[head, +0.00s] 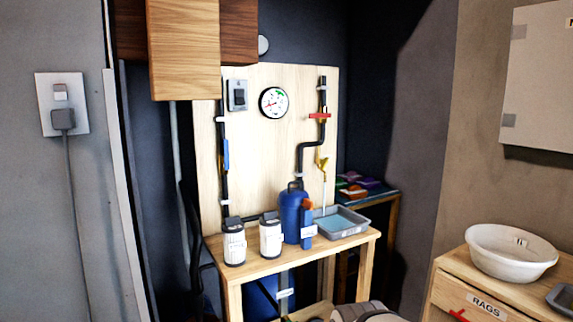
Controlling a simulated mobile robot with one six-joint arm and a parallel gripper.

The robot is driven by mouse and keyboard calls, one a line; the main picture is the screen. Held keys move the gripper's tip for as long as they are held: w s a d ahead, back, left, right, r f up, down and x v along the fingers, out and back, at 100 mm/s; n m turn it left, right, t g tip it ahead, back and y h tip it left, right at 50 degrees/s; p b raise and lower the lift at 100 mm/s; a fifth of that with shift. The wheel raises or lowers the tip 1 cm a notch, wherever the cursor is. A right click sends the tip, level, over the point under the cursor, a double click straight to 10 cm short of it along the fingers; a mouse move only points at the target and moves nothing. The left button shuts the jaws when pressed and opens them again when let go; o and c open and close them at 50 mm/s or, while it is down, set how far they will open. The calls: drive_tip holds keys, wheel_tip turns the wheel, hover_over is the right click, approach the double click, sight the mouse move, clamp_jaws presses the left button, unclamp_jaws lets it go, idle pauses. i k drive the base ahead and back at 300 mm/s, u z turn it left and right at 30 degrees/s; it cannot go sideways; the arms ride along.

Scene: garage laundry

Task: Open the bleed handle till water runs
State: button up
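On the upright wooden board (260,160), a black pipe runs down the right side. A small yellow handle (321,160) sits low on it, probably the bleed handle; its exact position is too small to tell. A thin pale line (324,190) runs from below it toward a grey tray (352,232) with blue inside. I cannot tell whether this line is a tube or water. A red handle (319,116) lies across the pipe higher up, and a blue handle (226,154) stands along the left pipe.
The wooden bench (262,264) holds two labelled canisters (234,242) (271,236) and a blue vessel (292,216). A gauge (274,102) and a switch (237,95) are on the board. A wooden cabinet (184,50) overhangs at upper left. A white basin (510,252) stands at right.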

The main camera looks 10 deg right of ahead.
sight(324, 163)
drive_tip(key=z, duration=0.05)
drive_tip(key=i, duration=0.95)
